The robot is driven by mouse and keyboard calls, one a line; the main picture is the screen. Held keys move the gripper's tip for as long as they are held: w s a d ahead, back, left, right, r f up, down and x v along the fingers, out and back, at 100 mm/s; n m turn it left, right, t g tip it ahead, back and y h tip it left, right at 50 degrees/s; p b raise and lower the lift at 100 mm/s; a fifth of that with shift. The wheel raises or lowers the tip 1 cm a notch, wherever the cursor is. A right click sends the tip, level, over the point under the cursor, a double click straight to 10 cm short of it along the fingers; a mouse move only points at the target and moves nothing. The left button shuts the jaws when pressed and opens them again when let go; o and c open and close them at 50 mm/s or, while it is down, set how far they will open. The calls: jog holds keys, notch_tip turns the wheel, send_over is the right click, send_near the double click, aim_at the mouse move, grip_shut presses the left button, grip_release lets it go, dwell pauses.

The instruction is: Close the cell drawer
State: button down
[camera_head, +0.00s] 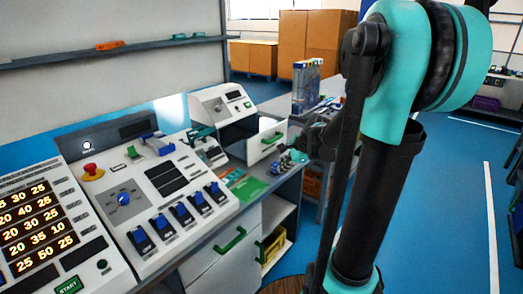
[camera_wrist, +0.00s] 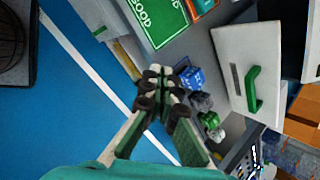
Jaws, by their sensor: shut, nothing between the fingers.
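The cell drawer (camera_head: 258,148) is a white box on the bench with a green handle (camera_head: 272,138) on its front. It stands pulled out from the white-topped unit (camera_head: 222,105), and its dark inside shows. In the wrist view, a white panel with a green handle (camera_wrist: 254,89), which looks like the drawer front, is at the upper right. My gripper (camera_wrist: 160,74) is shut and empty, apart from that panel and to its left in the picture. In the head view, my arm partly hides the gripper near the drawer's right side.
Small blue (camera_wrist: 192,77), grey and green (camera_wrist: 210,119) parts lie on the bench between my gripper and the panel. A green sheet (camera_head: 248,188) lies on the bench. A lower white drawer (camera_head: 222,262) has a green handle. Blue floor is open to the right.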

aim_at(256, 152)
jog(key=w+d+r+m+t+y, duration=0.15)
jog(key=w+r+m, duration=0.25)
jog(key=w+m, duration=0.75)
jog(key=shift+n+y, duration=0.35)
jog(key=shift+n, duration=0.5)
jog(key=x, duration=1)
jog(key=shift+w+d+r, duration=0.1)
jog(key=shift+w+d, duration=0.05)
jog(key=shift+w, duration=0.15)
jog(key=shift+w+a+f, duration=0.25)
jog(key=shift+w+a, duration=0.9)
jog(key=shift+a, duration=0.05)
jog(key=shift+w+a, duration=0.35)
jog(key=w+a, duration=1.3)
jog(key=shift+w+a+r, duration=0.15)
jog(key=shift+w+a, duration=0.35)
